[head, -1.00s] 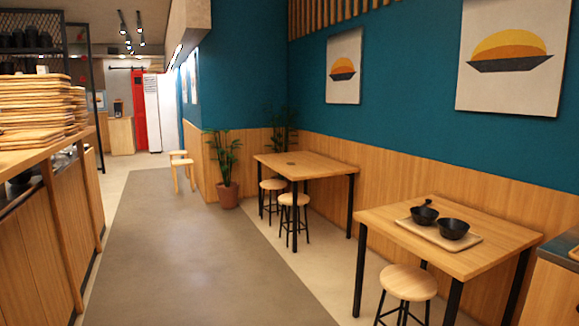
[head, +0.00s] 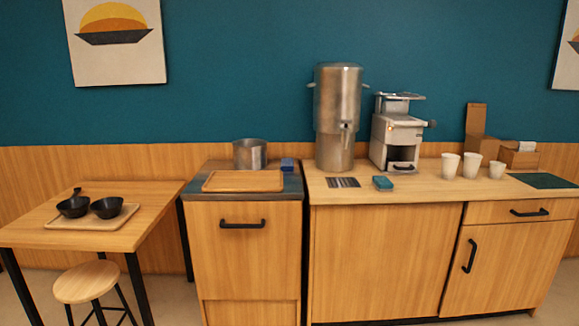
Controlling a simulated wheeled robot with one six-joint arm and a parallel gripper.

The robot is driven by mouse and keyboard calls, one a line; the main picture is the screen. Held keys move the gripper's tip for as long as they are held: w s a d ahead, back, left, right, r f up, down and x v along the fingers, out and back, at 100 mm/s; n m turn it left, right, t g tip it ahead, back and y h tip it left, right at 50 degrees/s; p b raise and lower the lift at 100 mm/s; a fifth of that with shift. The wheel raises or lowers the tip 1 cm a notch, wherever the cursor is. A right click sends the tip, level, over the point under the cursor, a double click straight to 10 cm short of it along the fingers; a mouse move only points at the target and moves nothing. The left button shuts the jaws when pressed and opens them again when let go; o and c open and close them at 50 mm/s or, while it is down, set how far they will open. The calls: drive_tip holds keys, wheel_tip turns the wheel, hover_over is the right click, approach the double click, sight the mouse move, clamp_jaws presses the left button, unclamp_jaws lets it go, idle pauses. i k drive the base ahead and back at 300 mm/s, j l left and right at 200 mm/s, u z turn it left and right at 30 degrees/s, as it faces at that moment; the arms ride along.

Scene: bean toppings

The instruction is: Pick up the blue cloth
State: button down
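A small blue folded thing (head: 287,164), which looks like the blue cloth, lies at the back right of the small cabinet's dark top, beside a metal pot (head: 250,154). A teal, block-like thing (head: 383,183) lies near the front edge of the longer counter; I cannot tell whether it is a cloth or a sponge. My gripper is not in view.
A wooden board (head: 243,181) covers much of the cabinet top before the pot. The counter holds a metal urn (head: 337,115), a machine (head: 397,135), white cups (head: 472,165) and a dark green mat (head: 545,180). A table (head: 130,235) and stool (head: 87,281) stand left.

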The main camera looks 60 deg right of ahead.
sight(287, 164)
drive_tip(key=z, duration=1.75)
